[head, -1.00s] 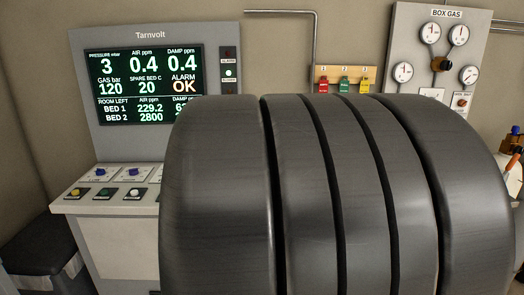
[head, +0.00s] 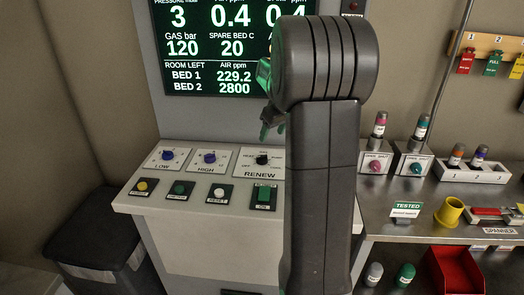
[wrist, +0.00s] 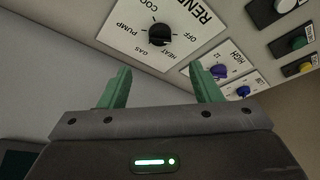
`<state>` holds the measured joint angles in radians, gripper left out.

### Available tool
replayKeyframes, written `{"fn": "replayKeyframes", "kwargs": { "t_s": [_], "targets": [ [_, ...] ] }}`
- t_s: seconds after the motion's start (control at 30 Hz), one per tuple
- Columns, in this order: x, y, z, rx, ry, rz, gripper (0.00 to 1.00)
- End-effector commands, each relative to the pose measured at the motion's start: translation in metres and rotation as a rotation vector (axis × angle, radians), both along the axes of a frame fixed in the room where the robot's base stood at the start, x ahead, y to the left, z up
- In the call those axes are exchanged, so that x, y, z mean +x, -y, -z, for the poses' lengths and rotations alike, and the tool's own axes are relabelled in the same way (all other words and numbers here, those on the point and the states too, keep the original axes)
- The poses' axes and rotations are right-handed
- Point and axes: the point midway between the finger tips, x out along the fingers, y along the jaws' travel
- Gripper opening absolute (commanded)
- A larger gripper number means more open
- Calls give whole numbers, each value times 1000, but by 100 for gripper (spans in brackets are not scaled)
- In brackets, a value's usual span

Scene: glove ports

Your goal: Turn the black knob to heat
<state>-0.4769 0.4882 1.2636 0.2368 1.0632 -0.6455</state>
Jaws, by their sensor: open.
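The black knob (head: 262,159) sits on the white RENEW plate (head: 244,168) on the sloping console. In the wrist view the knob (wrist: 159,35) is ringed by the words OFF, HEAT, GAS, PUMP and one partly cut off starting with COO. I cannot tell surely which word its pointer faces. My gripper (head: 267,102) is above the console, with green fingers. In the wrist view my gripper (wrist: 162,82) is open and empty. The knob lies beyond the fingertips, roughly in line with the gap between them, and is not touched.
Blue knobs labelled LOW (head: 168,155) and HIGH (head: 209,157) are left of the black knob. The screen (head: 220,50) stands behind. A steel bench (head: 440,200) with bottles is at right.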

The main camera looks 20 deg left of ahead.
Motion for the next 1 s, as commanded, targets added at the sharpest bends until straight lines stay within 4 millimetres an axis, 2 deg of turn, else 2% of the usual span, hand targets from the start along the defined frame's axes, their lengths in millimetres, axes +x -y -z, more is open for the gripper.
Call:
{"fn": "replayKeyframes", "kwargs": {
  "t_s": [0.3, 0.5, 0.7, 1.0],
  "targets": [
    [12, -21, 62, -4, -7, 1, 58],
    [19, -33, 95, -3, -4, 0, 58],
    [23, -39, 112, -2, -3, 1, 58],
    [23, -40, 115, -1, -2, 2, 58]
  ]
}}
